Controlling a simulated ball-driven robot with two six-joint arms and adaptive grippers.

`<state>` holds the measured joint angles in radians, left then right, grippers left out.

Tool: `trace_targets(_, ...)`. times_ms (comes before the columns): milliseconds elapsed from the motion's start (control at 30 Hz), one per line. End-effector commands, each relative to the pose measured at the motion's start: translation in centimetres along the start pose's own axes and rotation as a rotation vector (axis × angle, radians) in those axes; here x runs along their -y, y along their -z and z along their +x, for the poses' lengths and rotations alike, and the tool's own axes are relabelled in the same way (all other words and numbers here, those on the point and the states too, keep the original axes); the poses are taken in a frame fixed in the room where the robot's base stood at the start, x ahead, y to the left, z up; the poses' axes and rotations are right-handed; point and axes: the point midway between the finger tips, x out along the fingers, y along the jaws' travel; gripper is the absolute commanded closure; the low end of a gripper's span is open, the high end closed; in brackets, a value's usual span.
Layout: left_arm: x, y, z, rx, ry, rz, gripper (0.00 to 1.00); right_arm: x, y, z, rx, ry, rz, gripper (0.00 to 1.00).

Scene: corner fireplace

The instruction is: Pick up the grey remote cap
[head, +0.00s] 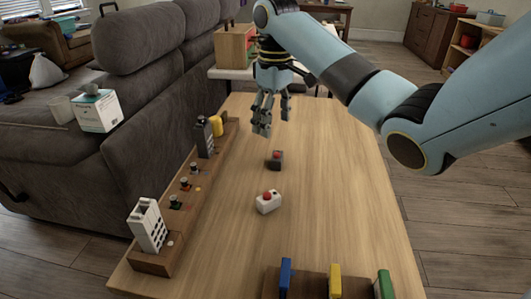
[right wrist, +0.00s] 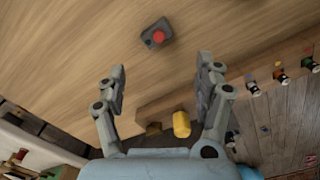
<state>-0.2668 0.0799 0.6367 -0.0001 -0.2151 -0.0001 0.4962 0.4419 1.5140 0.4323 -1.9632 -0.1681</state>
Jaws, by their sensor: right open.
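A dark grey remote (head: 204,139) stands upright on the wooden rack, with a small grey top piece (head: 201,119) that may be the grey remote cap. In the right wrist view, a dark grey shape (right wrist: 203,104) shows beside and partly behind the right-hand finger; it may be this remote. My right gripper (head: 273,121) hangs over the far part of the table, to the right of the remote, fingers pointing down. Its fingers are spread and nothing shows between them in the right wrist view (right wrist: 162,75). My left gripper is not in view.
A dark button box (head: 276,163) and a white button box (head: 268,204) sit mid-table. The rack (head: 153,264) also bears a yellow piece (head: 216,126), small knobs and a white remote (head: 147,226). Coloured upright pieces stand at the near edge. The table's right side (head: 350,190) is clear.

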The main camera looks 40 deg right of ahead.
Motion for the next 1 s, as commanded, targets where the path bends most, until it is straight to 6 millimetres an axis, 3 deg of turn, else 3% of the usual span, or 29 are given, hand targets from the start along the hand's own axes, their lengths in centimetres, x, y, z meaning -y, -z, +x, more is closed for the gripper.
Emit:
trace_targets(100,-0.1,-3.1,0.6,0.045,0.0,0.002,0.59,0.1,-0.2,2.5,0.005,0.002,0.001,0.31)
trace_targets(300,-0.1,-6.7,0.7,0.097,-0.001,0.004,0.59,0.0,-0.2,4.5,0.003,0.0,0.001,0.31)
trace_targets(467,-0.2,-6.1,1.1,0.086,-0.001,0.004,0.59,-0.1,-0.5,5.7,0.004,0.0,0.001,0.31)
trace_targets(700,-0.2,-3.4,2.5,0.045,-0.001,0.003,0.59,-0.2,-1.2,9.4,0.004,0.0,0.0,0.31)
trace_targets(967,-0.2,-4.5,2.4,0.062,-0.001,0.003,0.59,-0.2,-1.1,9.7,0.002,-0.001,0.0,0.31)
trace_targets(1000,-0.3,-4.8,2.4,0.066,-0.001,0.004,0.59,-0.2,-1.1,9.7,0.002,-0.001,0.0,0.36)
